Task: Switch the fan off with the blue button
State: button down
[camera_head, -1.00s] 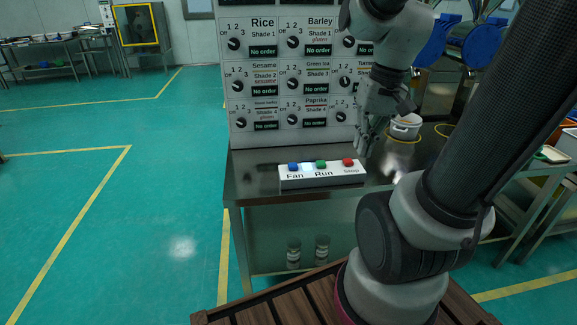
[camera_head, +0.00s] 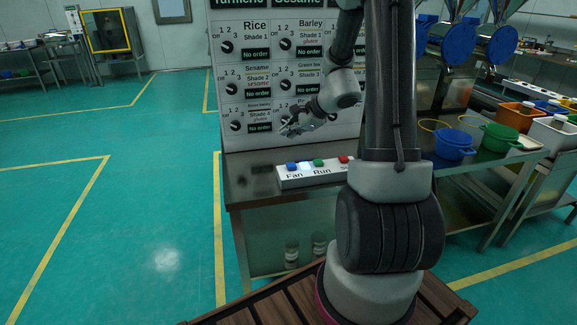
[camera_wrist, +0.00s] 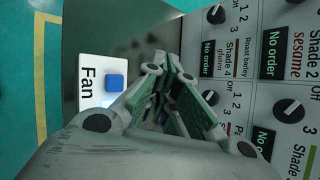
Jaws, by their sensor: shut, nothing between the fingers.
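The blue button (camera_head: 292,166) sits above the word Fan at the left end of a white button box (camera_head: 300,180) on the steel table. It also shows in the wrist view (camera_wrist: 115,83), just left of my fingers. My gripper (camera_head: 290,131) is shut and empty, in front of the knob panel, above and apart from the blue button. In the wrist view my closed fingers (camera_wrist: 165,75) hide the rest of the button box.
The panel (camera_head: 262,75) with several knobs and "No order" displays rises behind the box. A blue pot (camera_head: 453,143) and a green pot (camera_head: 499,137) stand on the table to the right. The table's left part (camera_head: 245,175) is clear.

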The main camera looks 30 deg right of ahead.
aim_at(290, 166)
dwell(0.3)
jog(key=shift+f, duration=4.4)
jog(key=shift+f, duration=0.45)
jog(key=shift+f, duration=0.45)
jog(key=shift+r, duration=0.9)
jog(key=shift+r, duration=2.5)
